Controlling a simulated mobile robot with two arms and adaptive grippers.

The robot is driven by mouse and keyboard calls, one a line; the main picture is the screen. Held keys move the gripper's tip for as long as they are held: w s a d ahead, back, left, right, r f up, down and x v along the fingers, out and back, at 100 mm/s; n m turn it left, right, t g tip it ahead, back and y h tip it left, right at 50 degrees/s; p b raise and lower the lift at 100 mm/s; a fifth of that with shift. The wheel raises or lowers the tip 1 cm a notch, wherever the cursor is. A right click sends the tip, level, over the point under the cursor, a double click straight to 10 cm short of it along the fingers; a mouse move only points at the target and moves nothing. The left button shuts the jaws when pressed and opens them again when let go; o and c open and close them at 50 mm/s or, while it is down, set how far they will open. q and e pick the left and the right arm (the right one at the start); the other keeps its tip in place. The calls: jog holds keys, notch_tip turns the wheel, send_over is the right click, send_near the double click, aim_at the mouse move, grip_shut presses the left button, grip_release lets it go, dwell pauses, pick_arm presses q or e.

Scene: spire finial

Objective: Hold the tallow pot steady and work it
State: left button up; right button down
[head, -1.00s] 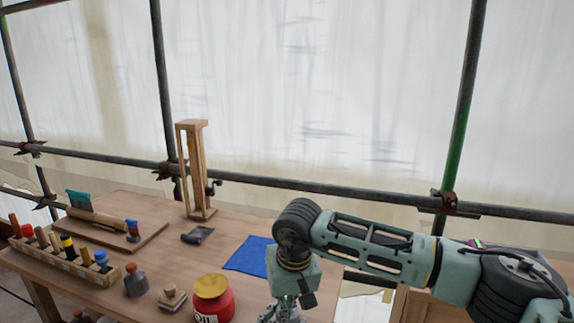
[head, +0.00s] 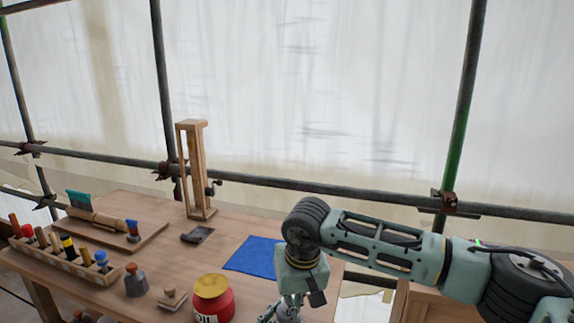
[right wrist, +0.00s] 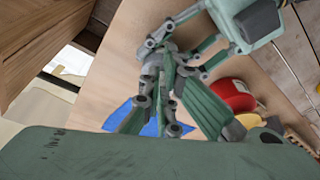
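A red pot with a yellow top (head: 213,297) stands at the table's front edge, cut off by the bottom of the head view. Its partly visible label reads like "OIL"; I see no pot marked tallow. The red pot also shows in the right wrist view (right wrist: 230,96). My right gripper (head: 283,312) points down, just right of the pot and apart from it in the head view. Its fingers are mostly below that frame. My left gripper is not in view.
A blue cloth (head: 253,257) lies behind the pot. A wooden frame with a crank (head: 206,213), a dark block (head: 198,235), a stamp-like tool (head: 136,281) and a tool rack (head: 72,267) occupy the table (head: 120,297). Scaffold poles stand behind.

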jog(key=shift+w+d+f, duration=0.15)
jog(key=shift+d+f, duration=0.2)
jog(key=shift+d, duration=0.3)
jog(key=shift+d, duration=0.1)
jog(key=w+v, duration=0.1)
jog(key=v, duration=0.5)
jog(key=shift+a+r, duration=0.25)
jog(key=shift+r, duration=0.05)
dwell(0.4)
jog(key=shift+s+a+f, duration=0.1)
jog(key=shift+a+f, duration=0.4)
jog(key=shift+f, duration=0.5)
jog(key=shift+s+a+f, duration=0.1)
jog(key=shift+a+f, duration=0.45)
jog(key=shift+f, duration=0.45)
jog(key=shift+s+a+f, duration=0.1)
jog(key=shift+a+f, duration=0.4)
jog(key=shift+f, duration=0.45)
